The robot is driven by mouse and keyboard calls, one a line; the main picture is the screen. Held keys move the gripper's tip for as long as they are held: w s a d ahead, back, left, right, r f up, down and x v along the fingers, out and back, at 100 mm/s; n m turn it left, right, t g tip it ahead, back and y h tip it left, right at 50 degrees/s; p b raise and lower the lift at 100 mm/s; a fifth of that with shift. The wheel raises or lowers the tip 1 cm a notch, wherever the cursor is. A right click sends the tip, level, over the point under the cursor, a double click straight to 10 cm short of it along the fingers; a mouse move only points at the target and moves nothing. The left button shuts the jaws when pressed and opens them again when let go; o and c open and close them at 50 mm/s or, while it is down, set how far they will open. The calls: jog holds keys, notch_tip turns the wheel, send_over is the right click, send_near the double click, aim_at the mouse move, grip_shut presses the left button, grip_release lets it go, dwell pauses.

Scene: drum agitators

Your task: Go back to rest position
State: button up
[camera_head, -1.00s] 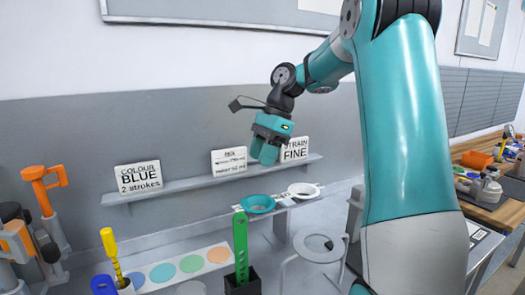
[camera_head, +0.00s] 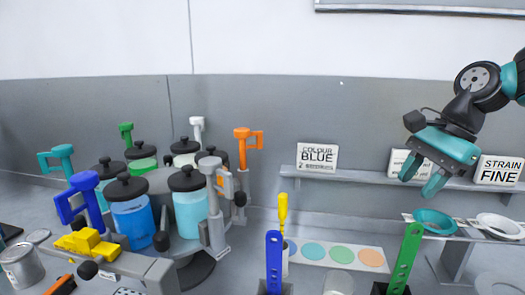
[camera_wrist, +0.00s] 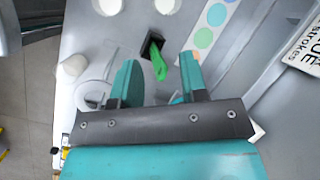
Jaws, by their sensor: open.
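My gripper (camera_head: 422,179) is at the right of the head view, in front of the wall shelf and above the teal strainer bowl. Its two teal fingers are apart with nothing between them. In the wrist view my gripper (camera_wrist: 160,85) also shows open and empty. Beyond its fingers there is a green-handled tool (camera_wrist: 159,66) in a black holder. The same green tool (camera_head: 404,258) stands upright at the lower right of the head view, apart from my gripper.
A carousel of lidded drums (camera_head: 132,212) with coloured handles stands at the left. Sign cards, one reading "COLOUR BLUE" (camera_head: 317,156), stand on the shelf (camera_head: 365,178). The teal bowl (camera_head: 434,221) and a white bowl (camera_head: 498,225) sit at the right. A blue tool (camera_head: 274,258) stands in front.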

jog(key=s+a+f+n+b, duration=0.1)
jog(key=s+a+f+n, duration=0.3)
jog(key=s+a+n, duration=0.4)
jog(key=s+a+f+n+b, duration=0.2)
jog(key=s+a+f+n, duration=0.3)
jog(key=s+a+n, duration=0.3)
jog(key=s+n, duration=0.2)
jog(key=n, duration=0.2)
jog(key=shift+s+a+f+n+g, duration=0.15)
jog(key=shift+s+a+n+g, duration=0.15)
jog(key=shift+a+g, duration=0.1)
